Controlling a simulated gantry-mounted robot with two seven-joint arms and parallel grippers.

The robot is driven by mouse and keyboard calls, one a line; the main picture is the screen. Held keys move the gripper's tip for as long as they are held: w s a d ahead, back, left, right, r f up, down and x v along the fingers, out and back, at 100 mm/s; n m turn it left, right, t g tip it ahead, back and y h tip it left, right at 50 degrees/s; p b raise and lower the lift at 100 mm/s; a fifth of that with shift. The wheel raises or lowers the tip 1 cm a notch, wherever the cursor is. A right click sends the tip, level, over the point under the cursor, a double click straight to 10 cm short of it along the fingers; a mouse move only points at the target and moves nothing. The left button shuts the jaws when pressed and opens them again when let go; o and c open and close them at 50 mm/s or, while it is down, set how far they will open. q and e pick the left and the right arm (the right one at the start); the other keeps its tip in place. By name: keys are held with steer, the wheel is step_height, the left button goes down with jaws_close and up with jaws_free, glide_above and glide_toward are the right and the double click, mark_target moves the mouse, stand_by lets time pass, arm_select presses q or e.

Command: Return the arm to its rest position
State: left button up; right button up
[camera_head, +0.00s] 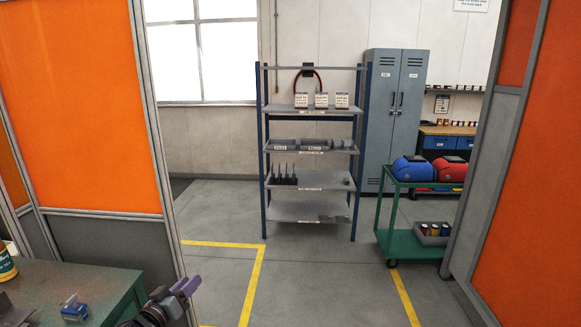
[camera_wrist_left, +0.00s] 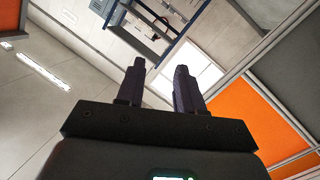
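My left gripper (camera_head: 186,286) shows at the bottom left of the head view, in front of the orange panel's grey frame and to the right of the green table. In the left wrist view, the two dark fingers of my left gripper (camera_wrist_left: 160,82) stand apart with nothing between them. The gripper is open, empty and clear of any surface. That wrist view is tilted and shows the wall, shelf and orange panel beyond the fingers. My right gripper does not show in either view.
A green-topped table (camera_head: 85,285) at lower left holds a blue item (camera_head: 74,309). Orange screens (camera_head: 80,110) stand left and right. A shelf rack (camera_head: 311,109), grey locker (camera_head: 394,120) and green cart (camera_head: 408,245) stand farther back. The floor between yellow lines is clear.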

arm_select(q)
steer(key=s+a+f+g+y, duration=0.2)
steer(key=a+f+g+y, duration=0.3)
steer(key=a+f+y, duration=0.4)
steer(key=s+a+f+m+g, duration=0.1)
steer(key=s+a+f+g, duration=0.5)
steer(key=s, duration=0.3)
steer(key=s+d+f+m+g+h, duration=0.1)
steer(key=s+d+f, duration=0.2)
steer(key=s+d, duration=0.5)
steer(key=s+d+f+m+h, duration=0.15)
steer(key=s+d, duration=0.25)
steer(key=s, duration=0.8)
steer(key=s+d+f+m+g+h, duration=0.1)
steer(key=s+d+f, duration=0.2)
steer(key=s+d, duration=0.5)
steer(key=s+d+r, duration=0.1)
steer(key=s+r, duration=0.3)
steer(key=s, duration=0.5)
step_height(320, 180, up, 37)
steer(key=p, duration=3.8)
steer(key=shift+n+h, duration=0.35)
